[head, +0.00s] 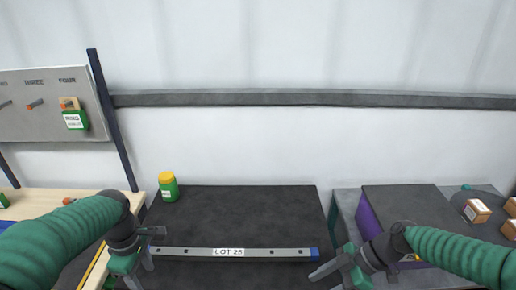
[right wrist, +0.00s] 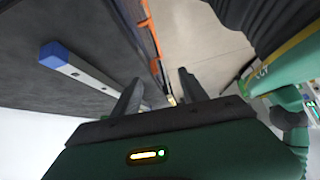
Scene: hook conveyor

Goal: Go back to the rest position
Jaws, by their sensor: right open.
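My left gripper (head: 152,247) is at the left edge of the dark table (head: 250,210), near the left end of a grey metal bar (head: 190,252). Its fingers look apart, with nothing seen between them. My right gripper (head: 335,270) is near the table's right edge, just right of the bar's blue end. In the right wrist view its fingers (right wrist: 160,95) are spread and empty.
A green jar with a yellow cap (head: 168,187) stands at the table's back left. A hook board (head: 45,125) at left holds a green-labelled item (head: 74,117). Small brown boxes (head: 477,210) lie at the far right. The table middle behind the bar is clear.

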